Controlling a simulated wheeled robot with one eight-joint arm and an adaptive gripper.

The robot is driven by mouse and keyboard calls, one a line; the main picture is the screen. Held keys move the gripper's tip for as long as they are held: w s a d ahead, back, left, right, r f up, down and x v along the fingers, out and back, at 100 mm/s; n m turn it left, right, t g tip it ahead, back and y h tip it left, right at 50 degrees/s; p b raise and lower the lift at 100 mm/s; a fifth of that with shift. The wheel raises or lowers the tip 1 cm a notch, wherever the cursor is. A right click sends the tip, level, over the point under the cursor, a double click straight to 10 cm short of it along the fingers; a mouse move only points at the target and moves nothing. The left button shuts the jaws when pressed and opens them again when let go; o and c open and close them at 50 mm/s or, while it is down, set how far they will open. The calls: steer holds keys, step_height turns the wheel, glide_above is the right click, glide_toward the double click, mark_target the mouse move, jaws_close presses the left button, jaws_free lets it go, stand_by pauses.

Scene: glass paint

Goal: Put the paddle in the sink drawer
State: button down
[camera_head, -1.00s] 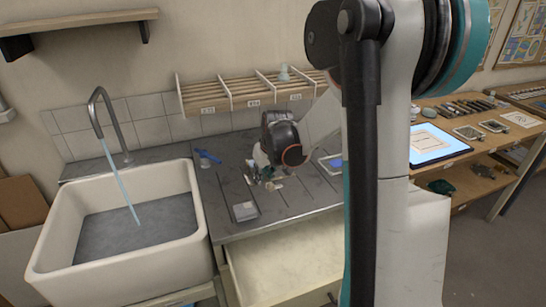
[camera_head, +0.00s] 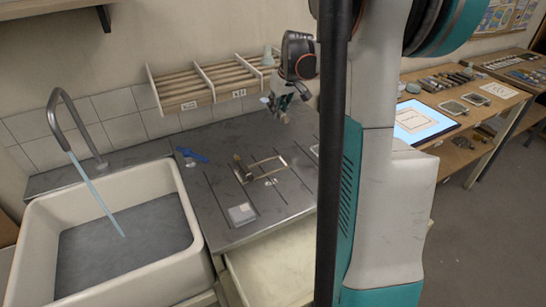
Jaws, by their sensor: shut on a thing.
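My gripper (camera_head: 283,108) is raised above the back of the grey counter, in front of the wooden rack. It is shut on a small tan piece (camera_head: 286,120), likely the paddle. The piece is mostly hidden by the fingers, and its full shape is too small to tell. The sink drawer (camera_head: 268,262) is pulled open below the counter's front edge, to the right of the sink. Its visible pale floor looks empty, and my arm hides its right part.
The white sink (camera_head: 185,262) with running water stands at the left. On the counter (camera_head: 225,135) lie a blue item (camera_head: 190,154), a small grey box (camera_head: 241,214) and a thin frame with a brownish tool (camera_head: 243,170). A slatted rack (camera_head: 205,85) hangs behind.

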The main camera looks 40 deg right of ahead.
step_height(320, 180, down, 20)
steer(key=b, duration=0.5)
steer(key=shift+r, duration=0.2)
steer(key=shift+f+b, duration=0.5)
steer(key=shift+b, duration=0.1)
steer(key=c, duration=1.5)
jaws_free()
steer(key=shift+r, duration=0.1)
steer(key=shift+r, duration=0.15)
